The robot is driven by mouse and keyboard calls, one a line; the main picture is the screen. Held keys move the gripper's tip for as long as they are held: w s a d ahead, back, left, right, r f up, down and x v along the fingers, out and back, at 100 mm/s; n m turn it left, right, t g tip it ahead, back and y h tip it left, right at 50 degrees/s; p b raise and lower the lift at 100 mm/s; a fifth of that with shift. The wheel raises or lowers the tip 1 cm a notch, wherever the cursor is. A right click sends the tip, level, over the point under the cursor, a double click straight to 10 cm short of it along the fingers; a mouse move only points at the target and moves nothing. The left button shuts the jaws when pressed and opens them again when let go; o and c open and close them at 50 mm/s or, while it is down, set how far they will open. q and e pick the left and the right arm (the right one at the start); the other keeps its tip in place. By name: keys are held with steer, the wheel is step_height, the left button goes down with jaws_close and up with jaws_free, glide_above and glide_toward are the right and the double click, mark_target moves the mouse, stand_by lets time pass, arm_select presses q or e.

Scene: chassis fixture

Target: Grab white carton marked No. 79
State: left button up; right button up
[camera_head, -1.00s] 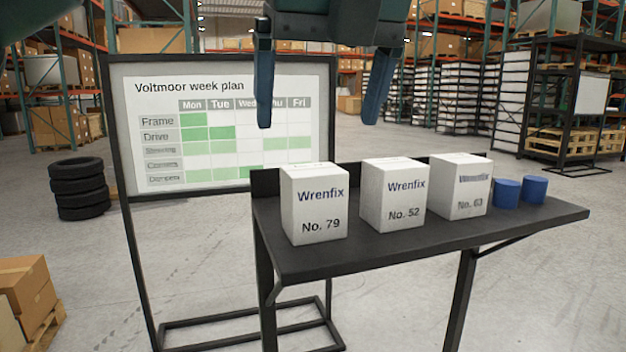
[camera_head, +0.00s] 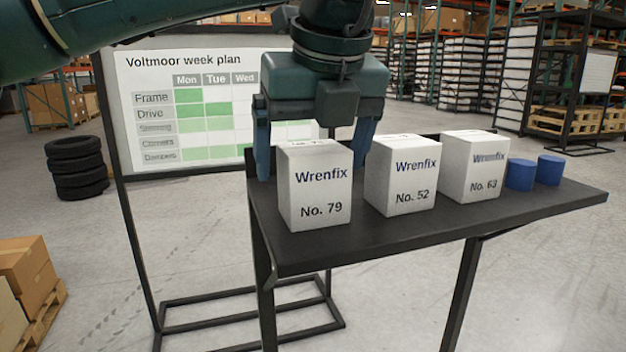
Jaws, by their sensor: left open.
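The white carton marked No. 79 (camera_head: 314,186) stands upright at the left end of a dark shelf table (camera_head: 400,236). It is the leftmost of three like cartons. My left gripper (camera_head: 313,165) comes down from above with its fingers spread. One finger shows beside the carton's left side. The other shows past its right edge, partly hidden behind the carton. The gripper is open, and I cannot tell whether the fingers touch the carton. My right gripper is not in view.
White cartons No. 52 (camera_head: 401,175) and No. 63 (camera_head: 474,166) stand to the right, with two blue cylinders (camera_head: 520,174) beyond. A week-plan board (camera_head: 150,120) stands behind at left. The table's front strip is clear.

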mark_target(311, 176)
arm_select(q)
steer(key=x, duration=0.3)
steer(key=shift+s+f, duration=0.1)
steer(key=shift+f, duration=0.15)
steer(key=c, duration=1.3)
